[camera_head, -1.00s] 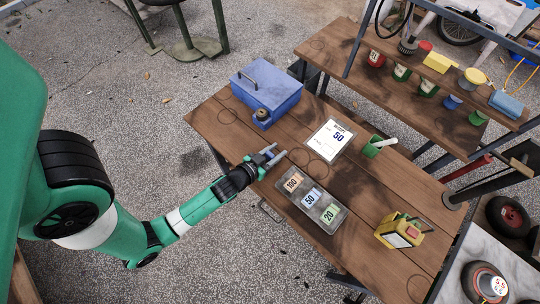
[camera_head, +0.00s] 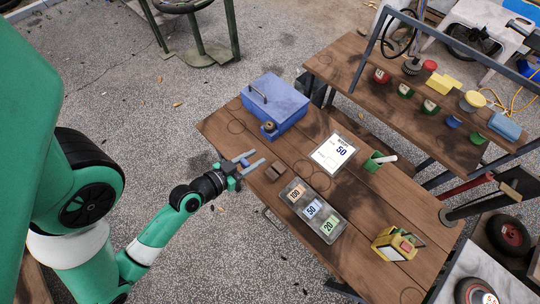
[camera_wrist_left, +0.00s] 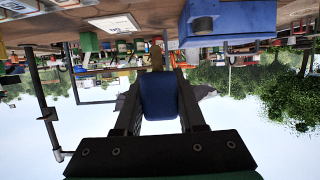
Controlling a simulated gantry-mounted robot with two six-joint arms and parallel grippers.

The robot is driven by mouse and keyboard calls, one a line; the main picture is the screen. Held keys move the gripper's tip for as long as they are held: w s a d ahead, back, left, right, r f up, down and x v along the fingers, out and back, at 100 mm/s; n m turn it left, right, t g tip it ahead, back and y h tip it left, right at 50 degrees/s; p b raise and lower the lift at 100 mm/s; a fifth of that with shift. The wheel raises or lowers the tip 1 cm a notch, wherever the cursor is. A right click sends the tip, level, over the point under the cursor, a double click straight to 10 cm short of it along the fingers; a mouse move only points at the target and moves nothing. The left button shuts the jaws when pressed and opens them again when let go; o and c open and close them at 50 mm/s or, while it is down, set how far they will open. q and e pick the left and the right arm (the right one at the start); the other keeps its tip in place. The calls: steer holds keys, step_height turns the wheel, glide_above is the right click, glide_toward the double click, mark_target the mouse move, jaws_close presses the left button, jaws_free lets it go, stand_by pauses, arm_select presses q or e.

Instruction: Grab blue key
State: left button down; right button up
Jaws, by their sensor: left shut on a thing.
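The blue key (camera_wrist_left: 158,96) sits between the two fingers of my left gripper (camera_wrist_left: 156,84) in the left wrist view, and the fingers are shut on it. In the head view my left gripper (camera_head: 255,159) is at the left edge of the wooden table, with a bit of the blue key (camera_head: 244,162) between its fingers. My right gripper is in neither view.
The table (camera_head: 370,230) holds a blue box (camera_head: 275,105), a white card marked 50 (camera_head: 334,152), a tray labelled 100, 50 and 20 (camera_head: 335,234), a green holder (camera_head: 373,162) and a yellow device (camera_head: 394,244). A shelf with several coloured items stands behind.

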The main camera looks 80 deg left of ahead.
mark_target(242, 161)
arm_select(q)
steer(key=s, duration=0.1)
steer(key=s+b, duration=0.1)
steer(key=s, duration=0.1)
steer(key=shift+s+d+r+b, duration=0.1)
steer(key=shift+s+r+b, duration=0.05)
steer(key=shift+r+b, duration=0.2)
steer(key=shift+s+d+r, duration=0.25)
steer(key=shift+s+r, duration=0.05)
steer(key=shift+r, duration=0.2)
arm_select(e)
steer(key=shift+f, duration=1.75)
